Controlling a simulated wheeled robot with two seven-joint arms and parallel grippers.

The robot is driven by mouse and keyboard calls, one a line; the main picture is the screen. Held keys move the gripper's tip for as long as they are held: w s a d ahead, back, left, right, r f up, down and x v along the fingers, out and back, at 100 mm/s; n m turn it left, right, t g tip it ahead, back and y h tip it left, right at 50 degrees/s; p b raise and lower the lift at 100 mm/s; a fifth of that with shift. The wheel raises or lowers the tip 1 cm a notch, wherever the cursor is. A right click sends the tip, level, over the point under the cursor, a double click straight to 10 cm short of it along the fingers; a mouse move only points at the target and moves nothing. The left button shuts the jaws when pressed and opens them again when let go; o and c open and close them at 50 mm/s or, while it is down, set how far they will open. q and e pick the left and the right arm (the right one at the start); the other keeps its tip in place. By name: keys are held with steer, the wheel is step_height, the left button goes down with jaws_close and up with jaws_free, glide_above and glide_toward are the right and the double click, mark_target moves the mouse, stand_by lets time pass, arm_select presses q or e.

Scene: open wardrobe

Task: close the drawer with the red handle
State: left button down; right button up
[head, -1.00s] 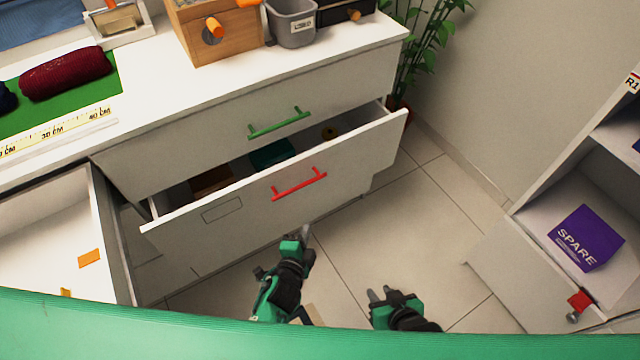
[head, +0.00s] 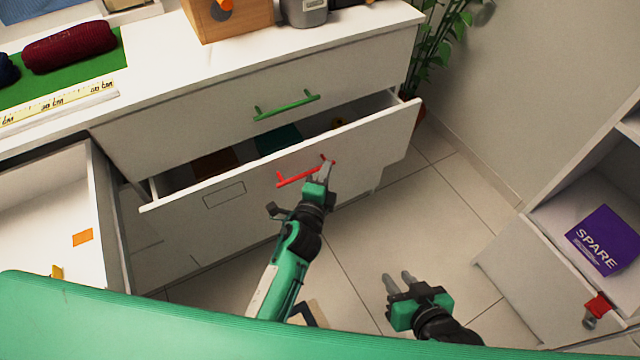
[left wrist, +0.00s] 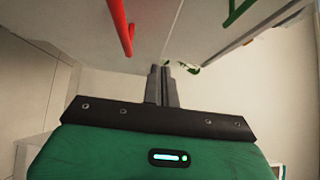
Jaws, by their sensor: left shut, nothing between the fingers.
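The drawer with the red handle (head: 298,179) stands partly pulled out below the drawer with the green handle (head: 286,106). Its white front (head: 375,140) shows, and several things lie inside. My left gripper (head: 326,169) is shut and empty, at the right end of the red handle; I cannot tell if it touches. In the left wrist view the shut fingers (left wrist: 161,85) point at the white front, with the red handle (left wrist: 121,27) to their left. My right gripper (head: 399,281) is open and empty, low over the floor.
Another open drawer (head: 110,225) is at the left. A white cabinet (head: 530,270) with a purple SPARE box (head: 603,240) and a red knob stands at the right. Tiled floor (head: 400,210) between them is clear. A plant (head: 440,50) is behind the dresser's right end.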

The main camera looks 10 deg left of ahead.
mark_target(325, 142)
arm_select(q)
steer(key=w, duration=0.2)
steer(key=w+a, duration=0.1)
steer(key=w, duration=0.1)
steer(key=shift+w+a, duration=0.2)
steer(key=shift+w, duration=0.2)
steer(key=shift+w+a, duration=0.3)
steer(key=shift+w, duration=0.1)
arm_select(e)
steer(key=shift+s+d, duration=0.15)
steer(key=shift+d, duration=0.2)
arm_select(q)
steer(key=w+a, duration=0.5)
steer(key=w, duration=0.2)
steer(key=shift+w+a+r+p, duration=0.2)
steer(key=shift+a+p, duration=0.15)
steer(key=shift+p, duration=0.05)
arm_select(e)
steer(key=shift+s+d+g+h, duration=0.3)
steer(key=shift+d+g, duration=0.15)
steer(key=shift+g, duration=0.05)
